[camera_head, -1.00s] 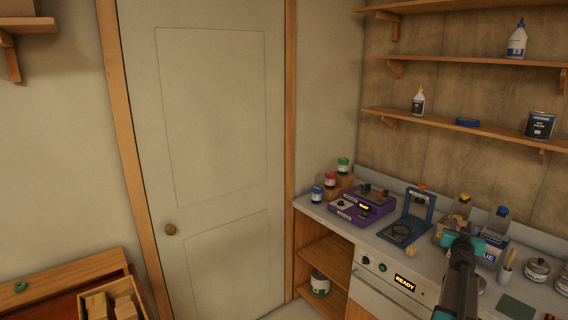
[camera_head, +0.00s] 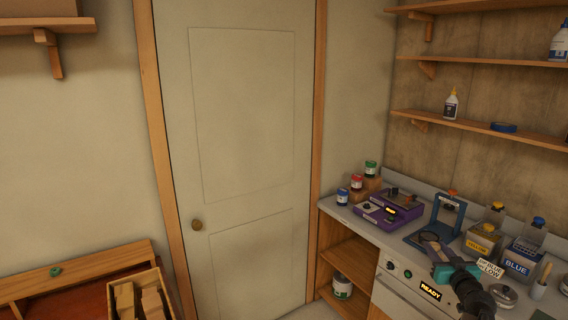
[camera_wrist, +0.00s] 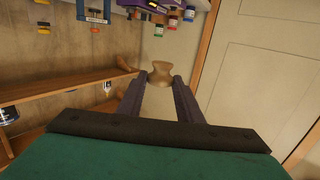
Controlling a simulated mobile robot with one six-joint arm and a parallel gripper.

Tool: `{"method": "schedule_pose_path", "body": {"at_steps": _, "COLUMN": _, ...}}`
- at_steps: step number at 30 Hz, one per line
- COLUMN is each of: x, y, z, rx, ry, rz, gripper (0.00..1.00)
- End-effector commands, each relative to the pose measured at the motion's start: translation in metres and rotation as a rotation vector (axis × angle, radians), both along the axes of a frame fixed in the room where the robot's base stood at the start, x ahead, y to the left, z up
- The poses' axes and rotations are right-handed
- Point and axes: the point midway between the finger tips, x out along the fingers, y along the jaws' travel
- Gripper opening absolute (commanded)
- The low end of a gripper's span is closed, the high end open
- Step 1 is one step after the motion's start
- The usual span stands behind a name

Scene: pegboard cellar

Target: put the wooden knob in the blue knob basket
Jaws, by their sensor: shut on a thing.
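My gripper (camera_wrist: 161,88) is shut on the wooden knob (camera_wrist: 160,73), a tan waisted piece sticking out past the dark fingertips in the wrist view. In the head view my teal-and-black gripper (camera_head: 436,254) is over the counter at the lower right, and the knob cannot be made out clearly there. A clear container labelled BLUE (camera_head: 519,263), with a blue-capped bottle, stands to the right of my gripper. I cannot tell whether it is the blue knob basket; no other blue basket is clear.
A container labelled YELLOW (camera_head: 481,244) stands beside it. A card reading "BLUE LOW" (camera_head: 490,268) is in front. A blue stand (camera_head: 449,213) and a purple device (camera_head: 388,212) are on the counter. Shelves (camera_head: 481,131) hang above. A crate of wooden blocks (camera_head: 137,296) is lower left.

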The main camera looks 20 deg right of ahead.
Motion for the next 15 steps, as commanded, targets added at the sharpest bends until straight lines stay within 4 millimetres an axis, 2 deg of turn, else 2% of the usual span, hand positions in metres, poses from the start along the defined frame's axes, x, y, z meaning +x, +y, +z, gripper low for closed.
{"method": "schedule_pose_path", "body": {"at_steps": 1, "x": 0.001, "y": 0.020, "z": -0.002, "rx": 0.001, "ry": 0.001, "rz": 0.046, "gripper": 0.12}}
{"method": "schedule_pose_path", "body": {"at_steps": 8, "x": 0.014, "y": 0.102, "z": -0.011, "rx": 0.000, "ry": 0.000, "rz": 0.276, "gripper": 0.12}}
{"method": "schedule_pose_path", "body": {"at_steps": 15, "x": 0.029, "y": 0.194, "z": -0.021, "rx": 0.000, "ry": 0.001, "rz": 0.533, "gripper": 0.12}}
